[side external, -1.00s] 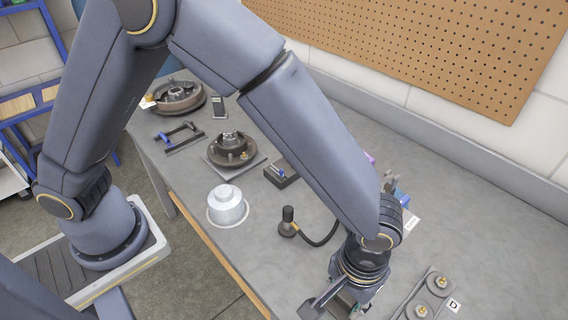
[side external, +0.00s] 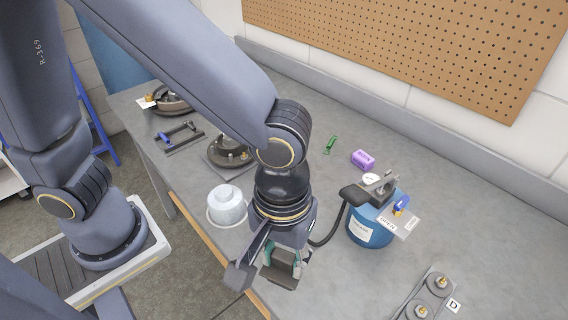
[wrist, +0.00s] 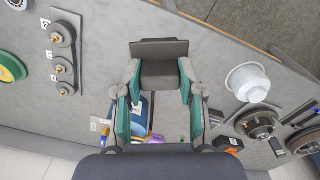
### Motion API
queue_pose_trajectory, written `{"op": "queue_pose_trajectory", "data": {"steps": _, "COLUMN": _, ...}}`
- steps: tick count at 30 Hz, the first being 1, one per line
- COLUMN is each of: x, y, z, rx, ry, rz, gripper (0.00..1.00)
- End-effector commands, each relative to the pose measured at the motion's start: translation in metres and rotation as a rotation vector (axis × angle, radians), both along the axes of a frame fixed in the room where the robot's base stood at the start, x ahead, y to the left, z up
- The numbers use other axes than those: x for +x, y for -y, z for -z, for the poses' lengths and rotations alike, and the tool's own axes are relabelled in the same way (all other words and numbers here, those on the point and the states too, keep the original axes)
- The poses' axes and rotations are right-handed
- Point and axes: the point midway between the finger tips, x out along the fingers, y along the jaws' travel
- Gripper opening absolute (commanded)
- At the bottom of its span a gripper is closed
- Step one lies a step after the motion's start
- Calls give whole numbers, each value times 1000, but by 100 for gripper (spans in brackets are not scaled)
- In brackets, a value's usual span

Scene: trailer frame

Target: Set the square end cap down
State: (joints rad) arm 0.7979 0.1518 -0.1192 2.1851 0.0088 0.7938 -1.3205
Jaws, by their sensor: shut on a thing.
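My gripper (wrist: 160,76) is shut on a dark grey square end cap (wrist: 160,48) in the wrist view, with a teal-padded finger on each side of it. In the side external view my gripper (side external: 284,264) hangs near the front edge of the grey bench, right of the white stepped cylinder. The end cap (side external: 281,277) shows in part between the fingers there. It appears held above the bench top, but the height of its underside is hard to tell.
The white cylinder (side external: 227,206) stands left of my gripper. A blue canister (side external: 369,229) with a black hose stands to the right. A pulley plate (side external: 428,299) marked D lies at the lower right. A purple block (side external: 363,159) and green clip (side external: 330,145) lie farther back. Bench between canister and plate is clear.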

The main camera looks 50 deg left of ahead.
Motion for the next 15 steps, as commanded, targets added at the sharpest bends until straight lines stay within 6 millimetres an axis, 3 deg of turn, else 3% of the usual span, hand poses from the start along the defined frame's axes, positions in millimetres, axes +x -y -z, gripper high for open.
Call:
{"op": "queue_pose_trajectory", "data": {"steps": 5, "x": 56, "y": -21, "z": -3, "rx": -7, "ry": -6, "rz": -337, "gripper": 2}}
{"op": "queue_pose_trajectory", "data": {"steps": 8, "x": 93, "y": -46, "z": -4, "rx": -8, "ry": -7, "rz": -547, "gripper": 2}}
{"op": "queue_pose_trajectory", "data": {"steps": 12, "x": 142, "y": -95, "z": -3, "rx": -7, "ry": -6, "rz": -834, "gripper": 2}}
{"op": "queue_pose_trajectory", "data": {"steps": 15, "x": 167, "y": -133, "z": -1, "rx": -2, "ry": -4, "rz": -986, "gripper": 2}}
